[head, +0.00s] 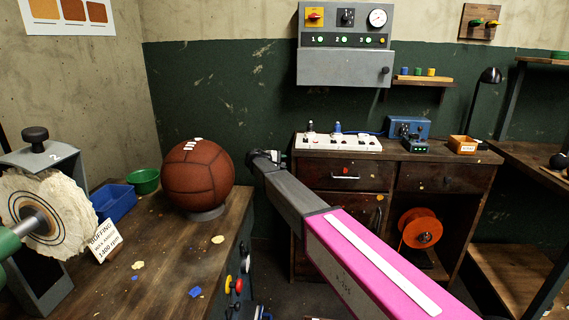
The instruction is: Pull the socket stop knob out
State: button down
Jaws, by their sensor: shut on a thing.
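My arm reaches in from the lower right, and my gripper (284,158) is at its far end, close to the left end of the back desk. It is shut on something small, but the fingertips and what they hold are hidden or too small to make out. A white socket strip (340,143) with red buttons and plugs lies on the desk, just right of my gripper. I cannot pick out the socket stop knob; my gripper may cover it.
The back desk (440,153) has drawers and an orange reel (420,228) below. A grey control box (345,68) hangs above. The left bench (165,262) bears a brown ball (198,176), a blue tray (113,203) and a buffing wheel (52,215); red and yellow knobs (233,285) are on its side.

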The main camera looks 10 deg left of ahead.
jog(key=c, duration=0.7)
grip_release()
jog(key=shift+a, duration=0.3)
jog(key=v, duration=1.1)
jog(key=shift+d, duration=0.1)
